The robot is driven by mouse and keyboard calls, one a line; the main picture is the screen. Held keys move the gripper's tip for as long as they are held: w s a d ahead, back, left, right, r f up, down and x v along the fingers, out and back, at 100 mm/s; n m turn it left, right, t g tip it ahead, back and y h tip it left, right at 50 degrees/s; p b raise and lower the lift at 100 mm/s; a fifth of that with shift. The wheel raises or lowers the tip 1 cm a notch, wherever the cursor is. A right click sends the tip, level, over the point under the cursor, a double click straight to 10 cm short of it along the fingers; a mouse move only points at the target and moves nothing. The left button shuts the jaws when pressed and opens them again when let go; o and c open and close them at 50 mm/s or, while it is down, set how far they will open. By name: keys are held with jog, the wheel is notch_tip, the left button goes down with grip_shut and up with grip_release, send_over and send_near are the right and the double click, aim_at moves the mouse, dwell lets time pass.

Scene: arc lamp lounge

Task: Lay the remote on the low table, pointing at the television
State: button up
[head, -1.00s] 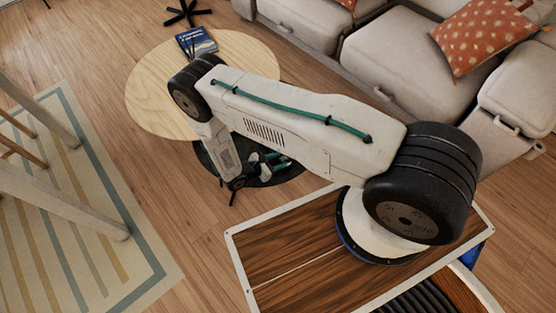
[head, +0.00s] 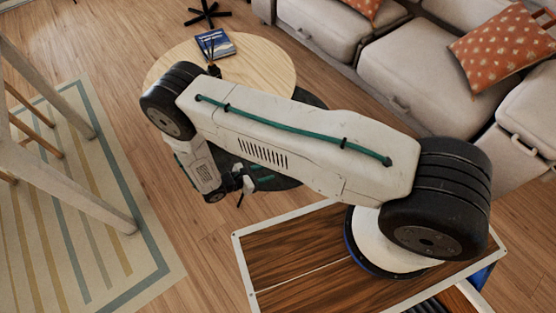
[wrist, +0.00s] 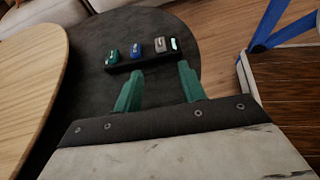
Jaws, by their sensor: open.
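The low table is probably the round pale wooden one (head: 262,62); its edge also shows in the wrist view (wrist: 25,85). Beside it is a dark round table (wrist: 75,125), partly hidden by my arm in the head view. On it is a black holder (wrist: 143,63) with several small upright items: a green one (wrist: 113,57), a blue one (wrist: 136,50), a grey one (wrist: 160,45) and a pale green one (wrist: 174,44). I cannot tell which is the remote. My gripper (wrist: 160,68) is open and empty, its teal fingers pointing toward the holder. The television is not in view.
A blue book (head: 215,43) lies on the wooden table, with a small dark object (head: 213,68) near it. A beige sofa (head: 410,65) with orange cushions stands at the right. A striped rug (head: 100,230) and pale wooden legs are at the left.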

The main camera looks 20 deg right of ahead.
jog(key=w+r+m+g+y, duration=0.1)
jog(key=w+r+m+g, duration=0.15)
jog(key=r, duration=0.85)
jog(key=w+r+m+g+y, duration=0.1)
jog(key=w+r+m, duration=0.3)
jog(key=r, duration=0.6)
jog(key=d+r+m+g+y, duration=0.1)
jog(key=d+r+m+y, duration=0.15)
jog(key=r, duration=0.65)
jog(key=d+r+m+g+y, duration=0.1)
jog(key=d+r, duration=0.2)
jog(key=r, duration=0.5)
jog(key=s+d+r+m+y, duration=0.2)
jog(key=s+d+r+m, duration=0.15)
jog(key=s+r, duration=0.4)
jog(key=s+d+r+m+y, duration=0.2)
jog(key=s+d+r, duration=0.2)
jog(key=r, duration=0.6)
jog(key=s+d+r+m+t+y, duration=0.1)
jog(key=s+r+m+t+y, duration=0.1)
jog(key=s, duration=0.5)
jog(key=s+r+m+t+y, duration=0.2)
jog(key=s+r, duration=0.1)
jog(key=s, duration=0.5)
jog(key=shift+d, duration=0.35)
